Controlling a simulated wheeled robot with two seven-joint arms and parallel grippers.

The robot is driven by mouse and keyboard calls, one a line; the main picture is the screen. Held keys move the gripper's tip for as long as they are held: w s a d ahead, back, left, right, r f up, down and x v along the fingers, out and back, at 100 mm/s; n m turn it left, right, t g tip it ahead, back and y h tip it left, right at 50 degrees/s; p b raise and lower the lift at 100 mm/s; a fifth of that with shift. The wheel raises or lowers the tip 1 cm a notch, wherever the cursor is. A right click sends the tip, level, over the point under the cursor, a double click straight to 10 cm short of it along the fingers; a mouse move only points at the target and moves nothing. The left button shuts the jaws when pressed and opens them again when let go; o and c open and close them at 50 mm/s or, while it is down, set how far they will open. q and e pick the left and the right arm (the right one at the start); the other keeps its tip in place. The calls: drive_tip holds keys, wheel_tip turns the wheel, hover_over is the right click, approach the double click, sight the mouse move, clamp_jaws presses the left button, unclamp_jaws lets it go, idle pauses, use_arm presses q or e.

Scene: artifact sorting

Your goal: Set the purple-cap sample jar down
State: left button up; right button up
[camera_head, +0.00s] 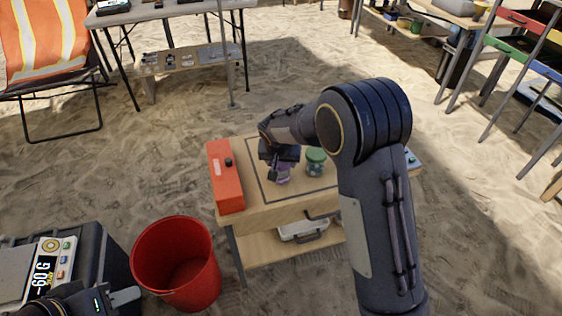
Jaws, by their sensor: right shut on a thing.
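The purple-cap sample jar (283,175) is at the small wooden table (262,210), inside the dark outlined square on its top. My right gripper (278,164) is shut on the jar from above and covers part of it. I cannot tell whether the jar's base touches the tabletop. A green-lidded jar (315,162) stands just to the right of it. My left gripper (122,298) shows only partly at the bottom left, near a dark case, and its jaw opening cannot be made out.
An orange-red box (225,177) lies along the table's left edge. A red bucket (176,262) stands on the sand to the left. A dark device with a display (42,275) is at lower left. My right arm hides the table's right part. Open sand lies behind the table.

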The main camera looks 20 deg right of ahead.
drive_tip(key=shift+f, duration=0.1)
drive_tip(key=o, duration=1)
